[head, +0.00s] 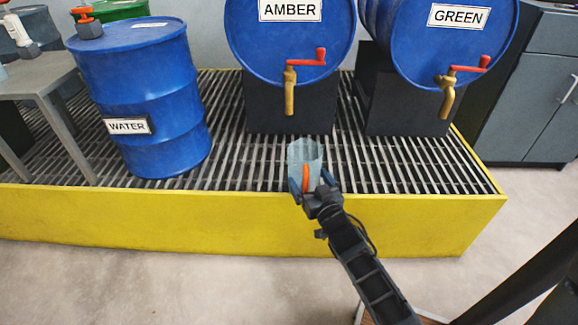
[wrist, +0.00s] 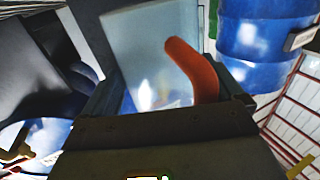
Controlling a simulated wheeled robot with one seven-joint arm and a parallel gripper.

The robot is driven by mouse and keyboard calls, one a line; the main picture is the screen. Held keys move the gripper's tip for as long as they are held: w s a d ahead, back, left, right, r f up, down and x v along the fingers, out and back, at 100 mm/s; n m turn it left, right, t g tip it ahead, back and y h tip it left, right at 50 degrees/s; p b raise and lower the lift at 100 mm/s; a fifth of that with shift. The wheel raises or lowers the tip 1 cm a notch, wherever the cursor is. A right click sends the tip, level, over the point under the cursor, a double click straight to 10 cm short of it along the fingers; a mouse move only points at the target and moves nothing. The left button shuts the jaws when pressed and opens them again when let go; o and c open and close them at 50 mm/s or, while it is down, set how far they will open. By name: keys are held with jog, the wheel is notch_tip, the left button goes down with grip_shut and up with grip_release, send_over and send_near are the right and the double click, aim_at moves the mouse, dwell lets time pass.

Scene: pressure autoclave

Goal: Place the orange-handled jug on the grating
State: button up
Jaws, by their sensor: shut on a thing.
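The jug (head: 302,153) is pale, translucent and roughly upright, with an orange handle (head: 306,175). My gripper (head: 310,190) is shut on it, just above the grating's front edge as the head view shows it. The wrist view shows the jug (wrist: 135,50) and its handle (wrist: 195,70) close up between the fingers. The grating (head: 235,150) is made of grey slats inside a yellow-sided platform (head: 250,220). I cannot tell whether the jug's base touches the grating, as my gripper hides it.
Blue drums marked AMBER (head: 290,45) and GREEN (head: 440,50) lie on dark stands behind the jug, with brass taps hanging forward. An upright WATER drum (head: 140,95) stands on the grating at left. Bare grating lies on both sides of the jug. A grey table (head: 40,85) is far left.

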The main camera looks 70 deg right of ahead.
aim_at(293, 154)
jog(key=w+d+f+b, duration=0.1)
jog(key=w+d, duration=0.2)
jog(key=w+d+f+b, duration=0.1)
jog(key=w+d+b, duration=0.1)
jog(key=w+d, duration=0.1)
jog(key=w+d+f+b, duration=0.1)
jog(key=w+d+b, duration=0.1)
jog(key=d, duration=0.1)
jog(key=shift+w+f, duration=0.35)
jog(key=shift+w, duration=0.05)
jog(key=shift+r, duration=0.1)
jog(key=o, duration=0.7)
jog(key=shift+o, duration=0.2)
